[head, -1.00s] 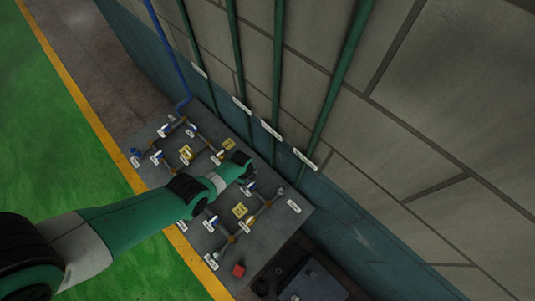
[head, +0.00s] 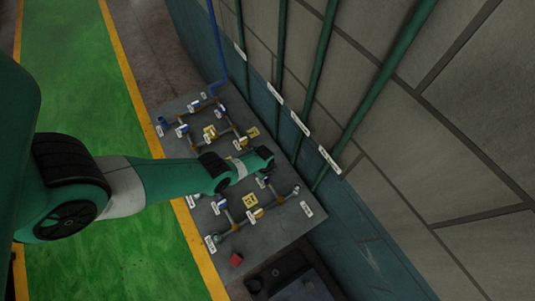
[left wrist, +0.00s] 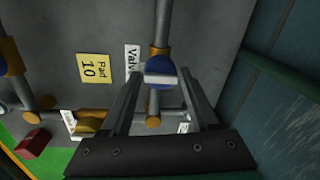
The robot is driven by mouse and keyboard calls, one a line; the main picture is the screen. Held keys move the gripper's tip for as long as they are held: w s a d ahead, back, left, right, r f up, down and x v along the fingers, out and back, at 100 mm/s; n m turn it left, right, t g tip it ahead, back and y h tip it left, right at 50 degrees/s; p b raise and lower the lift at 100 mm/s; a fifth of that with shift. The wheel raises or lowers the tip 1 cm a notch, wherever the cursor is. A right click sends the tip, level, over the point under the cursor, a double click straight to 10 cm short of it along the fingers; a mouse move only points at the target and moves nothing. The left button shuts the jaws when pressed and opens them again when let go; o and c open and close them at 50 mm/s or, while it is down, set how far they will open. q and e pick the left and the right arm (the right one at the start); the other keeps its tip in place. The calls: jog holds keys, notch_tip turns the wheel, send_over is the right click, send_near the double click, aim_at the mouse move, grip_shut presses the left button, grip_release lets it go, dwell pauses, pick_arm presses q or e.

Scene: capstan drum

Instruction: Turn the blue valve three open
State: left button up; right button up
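A valve with a blue and white handle (left wrist: 160,76) sits on a grey pipe in the left wrist view. A white label (left wrist: 132,58) beside it reads "Valve", but its number is hidden, so I cannot tell whether this is valve three. My left gripper (left wrist: 159,82) is open, with one finger on each side of the handle. It holds nothing, and I cannot tell whether the fingers touch the handle. In the head view my left arm reaches over the panel (head: 270,232) and its wrist hides the fingers. Several other blue-handled valves show there. My right gripper is not in view.
A yellow "Part 10" tag (left wrist: 94,67) lies beside the valve. A red block (head: 236,259) is at the panel's near edge. Green pipes (head: 316,75) run up the wall behind the panel. Brass-coloured fittings and pipes stand up from the panel around the gripper.

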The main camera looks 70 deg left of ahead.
pick_arm(q)
grip_shut()
jog(key=n, duration=0.4)
jog(key=shift+w+n+b, duration=0.1)
jog(key=shift+n+b, duration=0.2)
jog(key=shift+b, duration=0.05)
jog(key=n, duration=0.4)
jog(key=shift+n+g, duration=0.3)
jog(key=n, duration=0.4)
jog(key=shift+w+a+n+b, duration=0.1)
jog(key=shift+n+b, duration=0.2)
jog(key=shift+a+f+n+g, duration=0.1)
jog(key=shift+n+g, duration=0.2)
jog(key=shift+n, duration=1.8)
